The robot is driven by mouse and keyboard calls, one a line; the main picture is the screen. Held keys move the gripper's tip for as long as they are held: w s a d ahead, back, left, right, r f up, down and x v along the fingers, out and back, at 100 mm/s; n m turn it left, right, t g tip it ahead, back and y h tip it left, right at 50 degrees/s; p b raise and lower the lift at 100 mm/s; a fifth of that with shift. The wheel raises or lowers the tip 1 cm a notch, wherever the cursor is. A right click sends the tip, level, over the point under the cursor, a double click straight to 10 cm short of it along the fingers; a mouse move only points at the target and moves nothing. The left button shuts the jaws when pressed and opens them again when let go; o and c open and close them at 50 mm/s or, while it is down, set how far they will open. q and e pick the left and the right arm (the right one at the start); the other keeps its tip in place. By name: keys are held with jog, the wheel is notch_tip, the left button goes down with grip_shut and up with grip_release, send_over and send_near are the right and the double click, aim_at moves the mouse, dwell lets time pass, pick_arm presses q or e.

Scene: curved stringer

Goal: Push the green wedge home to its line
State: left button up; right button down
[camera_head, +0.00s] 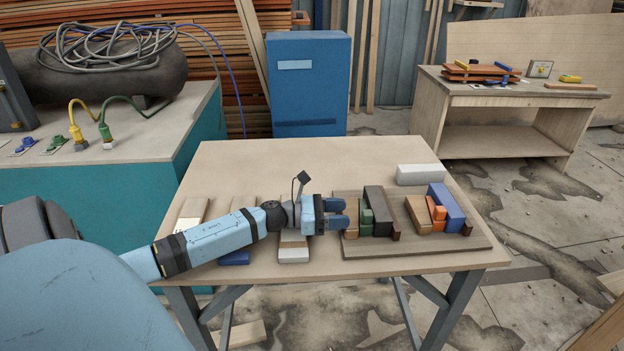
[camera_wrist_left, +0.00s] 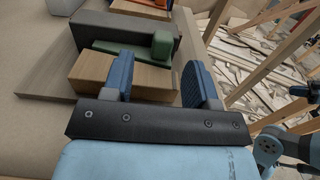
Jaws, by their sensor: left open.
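The green wedge (camera_head: 366,216) is on the dark board (camera_head: 420,252), between a tan wood block (camera_head: 350,218) and a dark grey block (camera_head: 377,208). In the left wrist view the green wedge (camera_wrist_left: 119,48) lies along the grey block (camera_wrist_left: 125,30), with a taller green piece at its right end. My left gripper (camera_head: 343,213) is open at the board's left side. In the wrist view its fingers (camera_wrist_left: 158,64) point toward the tan block (camera_wrist_left: 148,80), the left finger overlapping it. I cannot tell whether they touch. No line is visible. My right gripper is not in view.
On the board's right are another tan block (camera_head: 418,214), orange pieces (camera_head: 436,210) and a blue block (camera_head: 447,205). A white block (camera_head: 420,174) lies behind the board. More blocks lie on the table (camera_head: 270,160) around my left arm. The table's back is clear.

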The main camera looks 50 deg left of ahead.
pick_arm(q)
jog(key=b+v, duration=0.1)
jog(key=v, duration=0.7)
jog(key=shift+s+a, duration=0.1)
jog(key=shift+a, duration=0.1)
